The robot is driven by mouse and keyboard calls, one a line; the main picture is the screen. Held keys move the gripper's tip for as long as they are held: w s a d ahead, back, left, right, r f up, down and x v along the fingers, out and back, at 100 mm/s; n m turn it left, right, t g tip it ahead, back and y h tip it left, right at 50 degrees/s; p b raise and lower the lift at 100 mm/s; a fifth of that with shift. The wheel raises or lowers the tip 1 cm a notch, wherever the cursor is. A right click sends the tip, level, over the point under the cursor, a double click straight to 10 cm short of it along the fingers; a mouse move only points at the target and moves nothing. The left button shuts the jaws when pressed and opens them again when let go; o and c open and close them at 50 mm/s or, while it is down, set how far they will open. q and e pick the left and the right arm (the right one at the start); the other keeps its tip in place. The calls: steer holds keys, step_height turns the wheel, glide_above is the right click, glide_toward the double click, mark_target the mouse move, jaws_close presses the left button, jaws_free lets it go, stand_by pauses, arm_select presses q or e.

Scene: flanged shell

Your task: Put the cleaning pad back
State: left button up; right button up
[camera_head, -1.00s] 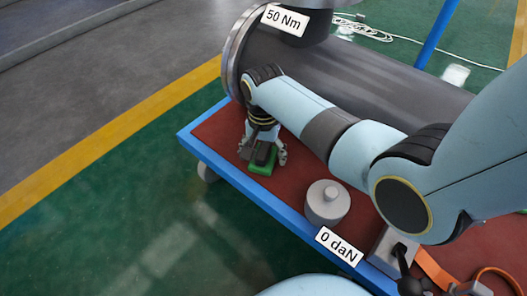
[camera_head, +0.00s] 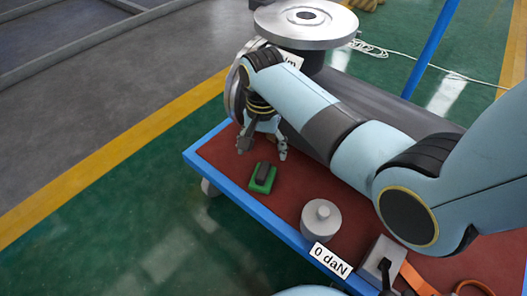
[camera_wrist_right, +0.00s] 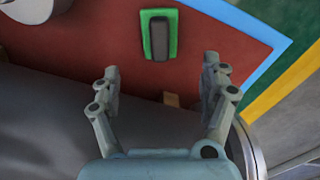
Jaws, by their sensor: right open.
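The cleaning pad (camera_head: 263,177), green with a dark grip on top, lies flat on the red top of the blue-edged cart (camera_head: 225,158). It also shows in the right wrist view (camera_wrist_right: 158,35), beyond the fingertips. My right gripper (camera_head: 262,150) is open and empty, just behind and above the pad in the head view, apart from it. In the right wrist view its two fingers (camera_wrist_right: 160,75) are spread with nothing between them. My left gripper is not in view.
A dark cylinder shell (camera_head: 400,98) with a metal flange lies behind my right arm. A round metal disc (camera_head: 306,22) stands above it. A grey knobbed weight (camera_head: 321,219) stands near the front edge, beside a "0 daN" label (camera_head: 331,259). A grey block (camera_head: 378,262) is at lower right.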

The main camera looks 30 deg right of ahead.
steer(key=s+d+n, duration=0.1)
steer(key=s, duration=0.4)
steer(key=s+d+f+n, duration=0.1)
steer(key=s+n, duration=0.1)
steer(key=s, duration=0.4)
steer(key=s+d+f+n, duration=0.1)
steer(key=s+n, duration=0.1)
steer(key=s, duration=0.3)
steer(key=shift+s+d+f+t+h, duration=0.25)
steer(key=shift+s+d+t+h, duration=0.05)
steer(key=shift+d, duration=0.05)
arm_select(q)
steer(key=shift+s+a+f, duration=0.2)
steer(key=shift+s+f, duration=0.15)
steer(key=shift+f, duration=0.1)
arm_select(e)
steer(key=s+r+n, duration=0.1)
steer(key=s+n, duration=0.1)
steer(key=s, duration=0.4)
steer(key=s+d+r+n, duration=0.1)
steer(key=s+r+n, duration=0.1)
steer(key=s, duration=0.4)
steer(key=shift+r+n+t, duration=0.3)
steer(key=shift+n, duration=0.4)
